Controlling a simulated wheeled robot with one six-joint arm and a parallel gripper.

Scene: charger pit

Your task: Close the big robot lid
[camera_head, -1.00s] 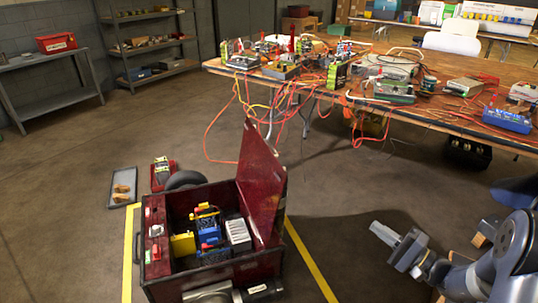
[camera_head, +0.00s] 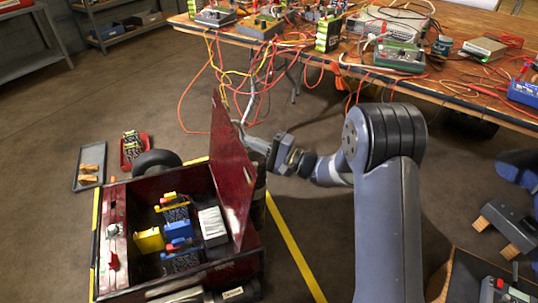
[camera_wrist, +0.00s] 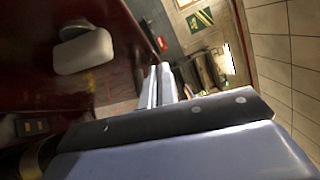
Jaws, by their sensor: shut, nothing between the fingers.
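The big robot (camera_head: 112,235) is a dark red open box on the floor at the lower left of the head view. Its lid (camera_head: 232,172) stands open, roughly upright, along the box's right side. My gripper (camera_head: 246,132) is shut and empty, at the outer right side of the lid near its upper part. The lid partly hides the fingers, and I cannot tell whether they touch it. In the wrist view the closed fingers (camera_wrist: 160,85) point away from the camera, beside a dark red surface (camera_wrist: 120,25).
Inside the box are yellow, blue and white modules (camera_head: 180,235). A wheel (camera_head: 156,161) and a grey tray (camera_head: 89,165) lie behind it. A wooden table (camera_head: 450,70) with hanging cables (camera_head: 205,75) stands at the back. Open floor lies to the left.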

